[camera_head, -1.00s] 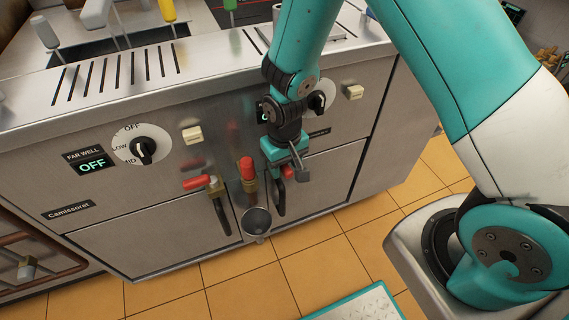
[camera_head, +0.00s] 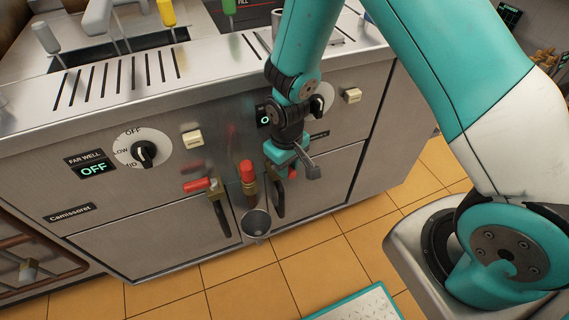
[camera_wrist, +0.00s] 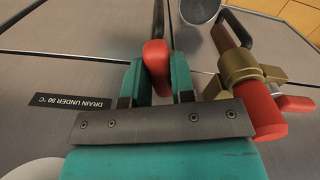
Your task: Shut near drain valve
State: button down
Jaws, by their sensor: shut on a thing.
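The near drain valve's red lever handle (camera_wrist: 156,62) sits between the two teal fingers of my gripper (camera_wrist: 157,80) in the wrist view, and the fingers are shut on it. Its brass body is hidden. In the head view only a bit of this red handle (camera_head: 292,173) shows beside my gripper (camera_head: 282,160), low on the front panel at the right door. Which way the lever points is hard to tell.
Farther left is another red lever (camera_head: 196,185), lying sideways. Black door handles (camera_head: 221,216) stick out nearby. A FAR WELL dial (camera_head: 143,152) is at the left.

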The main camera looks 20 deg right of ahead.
jog(key=shift+w+d+n+p, duration=0.15)
jog(key=shift+d+n+p, duration=0.1)
jog(key=shift+n, duration=0.6)
jog(key=shift+w+d+n+p, duration=0.2)
jog(key=shift+d+n+p, duration=0.05)
jog(key=shift+n, duration=0.65)
jog(key=shift+w+d+n+p, duration=0.15)
jog(key=shift+d+n+p, duration=0.1)
jog(key=shift+n, duration=0.6)
jog(key=c, duration=1)
grip_release()
jog(key=shift+o, duration=0.2)
jog(key=shift+r, duration=0.1)
notch_tip(320, 180, up, 7)
jog(key=shift+r+p, duration=0.2)
jog(key=shift+p, duration=0.2)
jog(key=shift+c, duration=0.2)
